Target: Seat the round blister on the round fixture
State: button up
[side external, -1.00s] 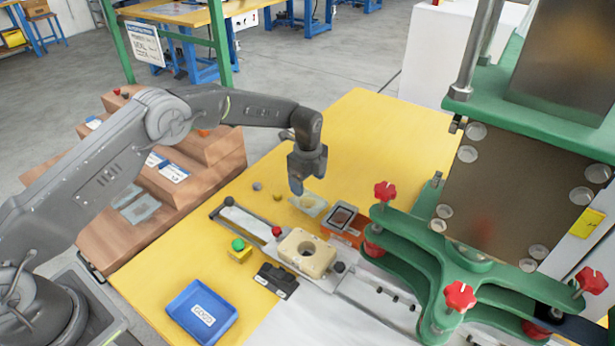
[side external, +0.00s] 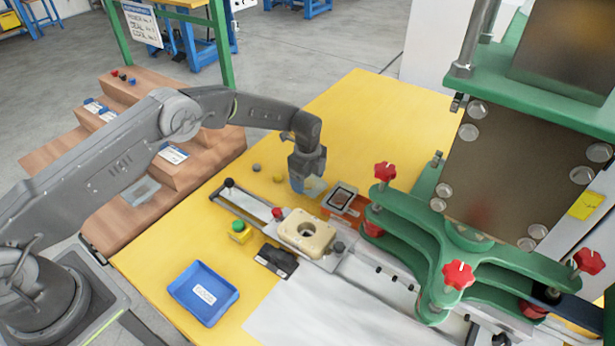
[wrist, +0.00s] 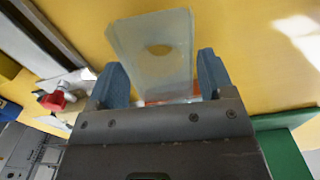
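The round blister is a clear, bluish plastic piece with a round cup; in the wrist view (wrist: 150,40) it lies between my fingers and extends past their tips. In the side view the blister (side external: 316,187) is low at my fingertips, mostly hidden by the gripper. My gripper (side external: 309,187) is down at table level; in the wrist view the fingers (wrist: 163,80) flank its edges. Whether they press on it is not clear. The round fixture (side external: 318,240) is a cream block with an empty round hollow, nearer the camera than the gripper.
A red knob (side external: 278,213) and a dark knob (side external: 338,247) stand beside the fixture. An orange fixture (side external: 345,204) is just right of my gripper. The green press (side external: 430,215) stands further right. A blue tray (side external: 203,293) and stepped wooden rack (side external: 60,150) are left.

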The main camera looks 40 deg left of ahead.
jog(key=c, duration=0.4)
jog(key=shift+r, duration=0.15)
jog(key=shift+c, duration=0.2)
jog(key=shift+r, duration=2.1)
jog(key=shift+n, duration=0.6)
jog(key=shift+s+d+r, duration=0.1)
jog(key=shift+s+d, duration=1.45)
jog(key=shift+s, duration=0.75)
jog(key=shift+s+d+r, duration=0.15)
jog(key=shift+s+d, duration=1.45)
jog(key=shift+s, duration=0.75)
jog(key=shift+s+d+r, duration=0.1)
jog(key=shift+s+d, duration=1.45)
jog(key=shift+s, duration=0.75)
